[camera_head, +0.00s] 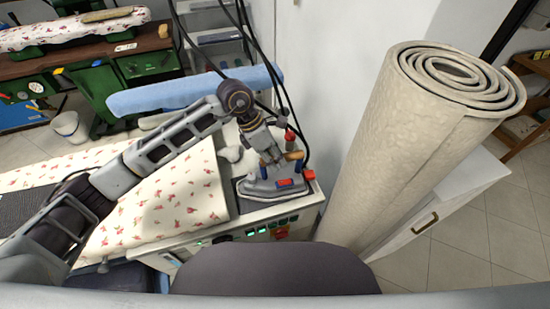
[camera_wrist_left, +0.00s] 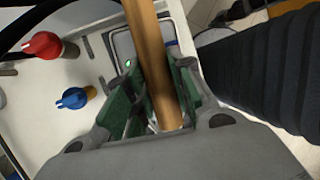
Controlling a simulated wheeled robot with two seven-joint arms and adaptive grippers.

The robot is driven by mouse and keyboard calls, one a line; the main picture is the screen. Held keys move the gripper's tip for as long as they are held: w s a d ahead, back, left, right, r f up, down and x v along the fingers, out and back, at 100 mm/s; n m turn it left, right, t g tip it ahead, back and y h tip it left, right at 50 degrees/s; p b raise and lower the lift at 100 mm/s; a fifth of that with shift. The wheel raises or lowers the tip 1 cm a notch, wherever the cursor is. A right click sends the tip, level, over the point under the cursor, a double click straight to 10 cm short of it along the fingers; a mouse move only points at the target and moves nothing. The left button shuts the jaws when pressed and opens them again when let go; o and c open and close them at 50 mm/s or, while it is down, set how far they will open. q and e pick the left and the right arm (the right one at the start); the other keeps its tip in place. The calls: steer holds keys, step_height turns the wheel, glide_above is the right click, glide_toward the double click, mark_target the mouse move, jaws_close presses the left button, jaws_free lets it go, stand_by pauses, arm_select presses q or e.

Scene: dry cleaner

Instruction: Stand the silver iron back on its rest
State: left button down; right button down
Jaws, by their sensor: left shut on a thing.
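The silver iron (camera_head: 268,188) is at the right end of the ironing table, with its flat sole facing down and its tip to the right. It is over the pale tray-like rest (camera_head: 250,209); I cannot tell whether it touches it. My left gripper (camera_head: 272,154) is above the iron and shut on its wooden handle. In the left wrist view the brown handle (camera_wrist_left: 153,65) runs between the green-padded fingers of the left gripper (camera_wrist_left: 157,88). The gripper hides part of the iron's body. My right gripper is not in view.
A floral-covered board (camera_head: 165,200) lies left of the iron. A blue padded arm (camera_head: 190,91) is behind it. Black cables hang close to my gripper. A rolled beige carpet (camera_head: 410,150) stands at the right. Red (camera_wrist_left: 42,45) and blue (camera_wrist_left: 72,98) knobs are near the gripper.

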arm_select(q)
steer(key=shift+d, duration=0.1)
stand_by(0.7)
steer(key=c, duration=1.1)
jaws_free()
steer(key=shift+c, duration=0.2)
steer(key=shift+o, duration=0.2)
steer(key=shift+s+f, duration=0.1)
steer(key=shift+f, duration=0.3)
steer(key=o, duration=0.8)
steer(key=shift+r, duration=0.15)
steer(key=shift+c, duration=0.2)
steer(key=shift+r, duration=0.1)
steer(key=shift+r+p, duration=1.7)
steer(key=shift+r, duration=2.75)
